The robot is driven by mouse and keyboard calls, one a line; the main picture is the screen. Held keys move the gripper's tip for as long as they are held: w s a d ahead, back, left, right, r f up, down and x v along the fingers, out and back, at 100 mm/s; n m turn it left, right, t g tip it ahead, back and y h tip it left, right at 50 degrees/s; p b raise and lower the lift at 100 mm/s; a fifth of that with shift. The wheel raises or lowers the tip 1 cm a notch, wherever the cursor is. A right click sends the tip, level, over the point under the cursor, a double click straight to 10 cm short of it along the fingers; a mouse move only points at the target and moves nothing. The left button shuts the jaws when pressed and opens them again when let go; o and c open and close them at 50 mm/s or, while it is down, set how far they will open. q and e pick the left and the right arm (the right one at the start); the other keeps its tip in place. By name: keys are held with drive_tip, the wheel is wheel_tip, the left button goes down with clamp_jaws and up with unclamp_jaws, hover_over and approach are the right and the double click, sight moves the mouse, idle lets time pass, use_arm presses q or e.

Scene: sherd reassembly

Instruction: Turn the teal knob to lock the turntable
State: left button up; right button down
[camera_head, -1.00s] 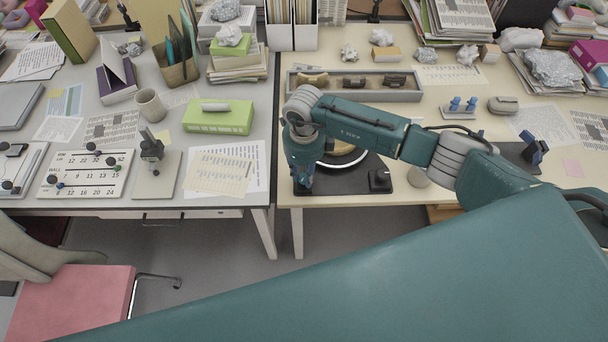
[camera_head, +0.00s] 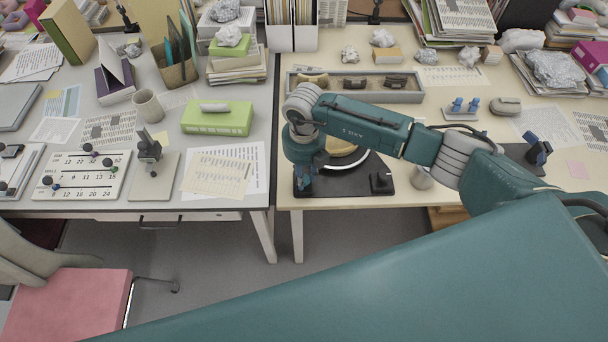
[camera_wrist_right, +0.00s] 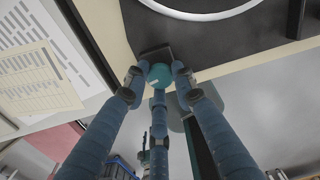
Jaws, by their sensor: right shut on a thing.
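The turntable's black base (camera_head: 375,178) lies at the front edge of the right table, with a pale ring and a yellowish piece (camera_head: 345,158) on it partly hidden behind my arm. The teal knob (camera_wrist_right: 160,75) shows in the right wrist view at the base's corner. My right gripper (camera_wrist_right: 158,82) has its three blue fingers closed around the knob, touching it from several sides. In the head view my right gripper (camera_head: 304,182) points down at the base's left front corner and hides the knob. My left gripper is not in view.
A black block (camera_head: 381,182) stands on the base's right front corner. A grey tray (camera_head: 400,96) with sherds lies behind my arm. A gap separates this table from the left one, which holds a green box (camera_head: 218,118) and papers.

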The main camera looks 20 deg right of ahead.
sight(305, 178)
drive_tip(key=shift+r+m, duration=0.1)
drive_tip(key=shift+m, duration=0.8)
drive_tip(key=shift+w, duration=0.1)
drive_tip(key=c, duration=1.4)
unclamp_jaws()
wheel_tip(305, 178, up, 12)
